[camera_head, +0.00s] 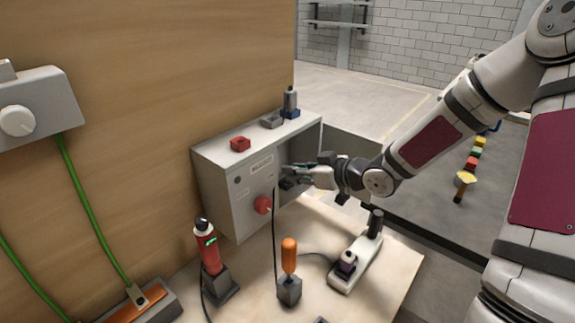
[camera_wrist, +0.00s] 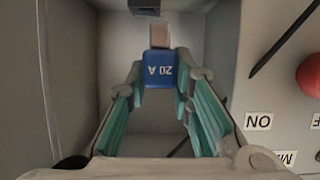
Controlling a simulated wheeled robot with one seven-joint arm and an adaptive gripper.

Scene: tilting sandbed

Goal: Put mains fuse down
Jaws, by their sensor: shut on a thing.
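The mains fuse (camera_wrist: 160,72) is a blue block marked "20 A" with a copper-coloured end. It sits between the fingertips of my gripper (camera_wrist: 159,84), which is shut on it. The wrist view shows it inside a grey recess, with its copper end pointing to the back wall. I cannot tell whether it touches anything else there. In the head view my gripper (camera_head: 287,174) is at the open right side of the grey mains box (camera_head: 218,185), and the fuse is too small or hidden to make out.
A red knob (camera_head: 262,204) is on the box front. A red block (camera_head: 240,143), a grey block (camera_head: 271,121) and a blue-based item (camera_head: 290,105) stand on its top. An orange-handled tool (camera_head: 289,255) and a red device (camera_head: 207,246) stand on the bench below.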

